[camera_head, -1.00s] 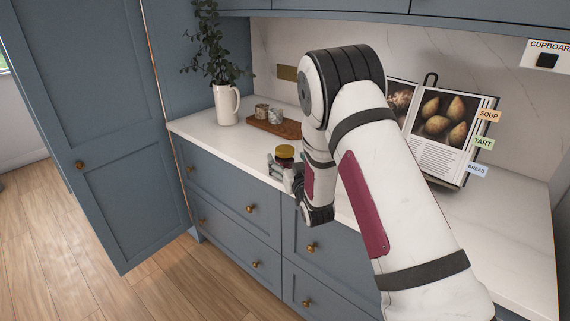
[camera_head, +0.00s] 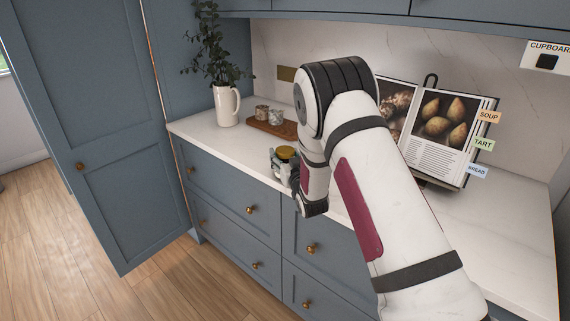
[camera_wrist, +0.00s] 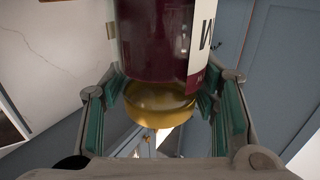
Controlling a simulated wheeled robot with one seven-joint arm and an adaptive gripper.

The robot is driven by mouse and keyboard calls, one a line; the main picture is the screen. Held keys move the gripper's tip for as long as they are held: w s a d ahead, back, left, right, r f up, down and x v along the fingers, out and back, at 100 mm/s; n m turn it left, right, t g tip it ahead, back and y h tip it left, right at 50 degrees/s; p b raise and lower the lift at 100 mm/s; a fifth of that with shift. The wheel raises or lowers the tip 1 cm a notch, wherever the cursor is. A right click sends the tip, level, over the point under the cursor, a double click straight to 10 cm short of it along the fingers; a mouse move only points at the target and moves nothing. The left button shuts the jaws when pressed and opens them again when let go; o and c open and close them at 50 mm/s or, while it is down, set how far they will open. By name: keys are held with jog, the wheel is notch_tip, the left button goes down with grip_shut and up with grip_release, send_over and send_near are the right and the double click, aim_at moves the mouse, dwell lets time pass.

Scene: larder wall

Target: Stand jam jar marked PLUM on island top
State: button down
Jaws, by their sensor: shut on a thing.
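A jam jar with a gold lid (camera_head: 287,152) is held in my gripper (camera_head: 282,163), which looks shut around it. In the wrist view the jar (camera_wrist: 155,45) has dark red contents and a white label (camera_wrist: 202,45) at its right side. Only part of a dark letter shows on the label, so the name cannot be read whole. The gold lid (camera_wrist: 158,103) sits between the green-padded fingers of my gripper (camera_wrist: 165,92). In the head view the jar overlaps the front edge of the white worktop (camera_head: 205,140); its height above it is unclear.
A cream jug with leafy stems (camera_head: 227,105) and a wooden board (camera_head: 272,126) with small pots stand behind. An open cookbook on a stand (camera_head: 440,130) is right of my arm. A tall blue door (camera_head: 100,130) stands at left. No separate island top is clearly visible.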

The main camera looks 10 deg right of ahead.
aim_at(285, 150)
jog(key=shift+r, duration=0.15)
jog(key=shift+r, duration=0.85)
jog(key=shift+s+r, duration=0.15)
jog(key=shift+r, duration=0.8)
jog(key=s+r, duration=0.1)
jog(key=s, duration=1.4)
jog(key=s+f+h, duration=0.1)
jog(key=s+f, duration=0.3)
jog(key=f, duration=0.5)
jog(key=shift+f+m, duration=0.3)
